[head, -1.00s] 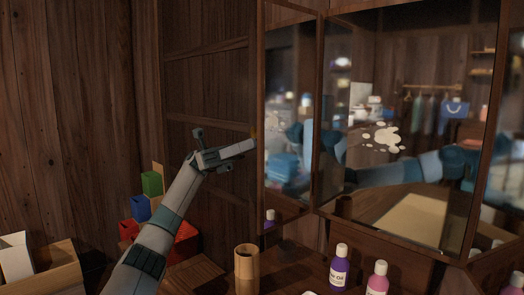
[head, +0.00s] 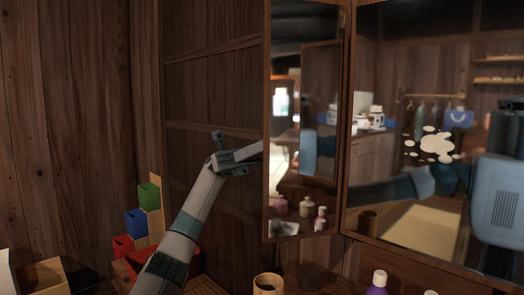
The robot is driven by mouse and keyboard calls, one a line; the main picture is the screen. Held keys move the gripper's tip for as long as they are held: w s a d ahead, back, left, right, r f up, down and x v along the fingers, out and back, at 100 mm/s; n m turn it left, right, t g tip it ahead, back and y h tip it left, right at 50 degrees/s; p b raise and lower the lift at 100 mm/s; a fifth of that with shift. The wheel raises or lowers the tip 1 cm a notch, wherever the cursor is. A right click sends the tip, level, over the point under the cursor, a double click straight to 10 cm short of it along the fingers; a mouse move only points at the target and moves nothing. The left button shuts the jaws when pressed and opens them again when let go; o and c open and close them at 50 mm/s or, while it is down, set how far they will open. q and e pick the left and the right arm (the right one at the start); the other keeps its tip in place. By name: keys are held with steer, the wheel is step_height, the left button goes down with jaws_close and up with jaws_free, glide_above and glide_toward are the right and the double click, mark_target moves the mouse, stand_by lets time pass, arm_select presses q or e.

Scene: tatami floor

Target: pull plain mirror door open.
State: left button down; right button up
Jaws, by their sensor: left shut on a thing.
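My left gripper (head: 249,155) is shut at the plain door's left edge, about mid-height. The exact part it grips is hidden behind the frame. My right gripper is not in view.
A bamboo cup (head: 268,284) and a purple bottle (head: 377,284) stand on the counter below. Red, blue and green boxes (head: 148,195) stand left of my arm. A wooden box (head: 40,277) lies at lower left.

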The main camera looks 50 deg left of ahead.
arm_select(q)
steer(key=shift+w+f, duration=0.15)
steer(key=shift+w, duration=0.35)
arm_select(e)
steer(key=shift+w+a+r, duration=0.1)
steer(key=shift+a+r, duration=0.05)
arm_select(q)
steer(key=c, duration=1.8)
jaws_free()
steer(key=shift+o, duration=0.9)
steer(key=shift+w+d, duration=0.35)
steer(key=shift+d, duration=0.05)
steer(key=shift+s+a, duration=0.1)
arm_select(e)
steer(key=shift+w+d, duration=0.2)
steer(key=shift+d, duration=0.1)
arm_select(q)
steer(key=shift+a, duration=0.1)
